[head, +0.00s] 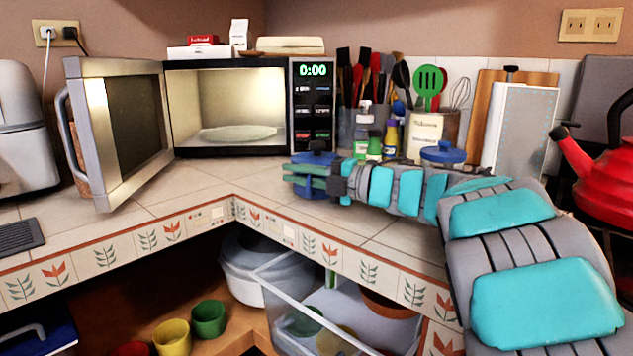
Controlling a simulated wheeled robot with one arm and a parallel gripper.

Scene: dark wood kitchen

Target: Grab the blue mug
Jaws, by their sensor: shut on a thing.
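A blue mug-like vessel (314,159) stands on the tiled counter near its inner corner, in front of the microwave. Its top has a dark knob, and its lower part shows below my fingers. My gripper (302,176) reaches in from the right, low over the counter, and its green fingers are shut on this blue mug at mid-height. The fingers and wrist hide the middle of the mug. I cannot see a handle. A second blue thing with a dark knob (443,153) stands farther right, partly hidden behind my arm.
The microwave (308,105) is lit inside, with its door (120,125) swung open to the left. Bottles (363,130) and a utensil crock (430,133) stand behind my arm. A red kettle (605,175) is at the right. Counter tiles left of my gripper are clear.

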